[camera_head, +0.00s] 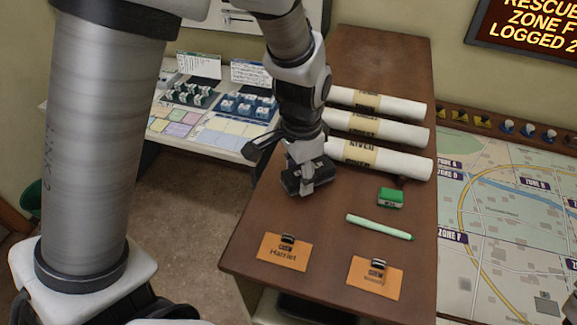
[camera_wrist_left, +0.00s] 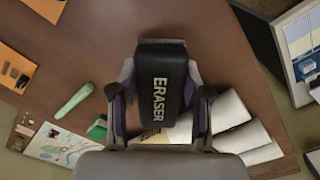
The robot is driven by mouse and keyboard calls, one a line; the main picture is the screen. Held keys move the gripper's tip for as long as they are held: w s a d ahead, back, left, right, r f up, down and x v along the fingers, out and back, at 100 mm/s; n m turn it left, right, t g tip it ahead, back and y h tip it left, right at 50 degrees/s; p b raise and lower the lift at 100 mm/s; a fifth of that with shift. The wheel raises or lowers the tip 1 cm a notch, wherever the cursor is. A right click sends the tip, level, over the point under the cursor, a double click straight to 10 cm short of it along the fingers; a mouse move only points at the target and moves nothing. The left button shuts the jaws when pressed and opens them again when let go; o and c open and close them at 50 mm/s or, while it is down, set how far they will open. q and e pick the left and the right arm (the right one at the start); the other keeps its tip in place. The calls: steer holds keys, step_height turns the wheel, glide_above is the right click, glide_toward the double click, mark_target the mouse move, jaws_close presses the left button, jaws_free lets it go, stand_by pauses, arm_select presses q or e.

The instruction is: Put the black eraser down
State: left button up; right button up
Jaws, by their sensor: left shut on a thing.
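The black eraser (camera_wrist_left: 161,85), with the word ERASER on its top, is between the fingers of my left gripper (camera_wrist_left: 160,95) in the left wrist view. The left gripper (camera_head: 308,178) is shut on it. In the head view the eraser (camera_head: 292,183) shows as a dark block at the fingertips, over the left part of the brown tabletop (camera_head: 290,215). I cannot tell whether it touches the wood.
Rolled papers (camera_head: 385,158) lie behind and right of the gripper. A green block (camera_head: 390,196), a light green marker (camera_head: 380,227) and two orange cards (camera_head: 284,252) (camera_head: 374,278) lie on the tabletop. A map board (camera_head: 510,230) is at right. Bare wood lies between the gripper and the cards.

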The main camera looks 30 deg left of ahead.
arm_select(q)
steer(key=shift+s+d+f, duration=0.15)
steer(key=shift+s+f, duration=0.2)
steer(key=shift+f, duration=0.25)
steer(key=shift+s+d+f, duration=0.15)
steer(key=shift+s+f, duration=0.2)
steer(key=shift+f, duration=0.2)
steer(key=shift+w+f, duration=0.1)
steer(key=shift+w, duration=0.15)
steer(key=shift+w+f, duration=0.15)
steer(key=shift+w, duration=0.05)
steer(key=o, duration=1.2)
steer(key=shift+a, duration=0.1)
steer(key=shift+s, duration=0.25)
steer(key=shift+r, duration=0.25)
arm_select(e)
steer(key=shift+s+d, duration=0.2)
steer(key=shift+s, duration=0.1)
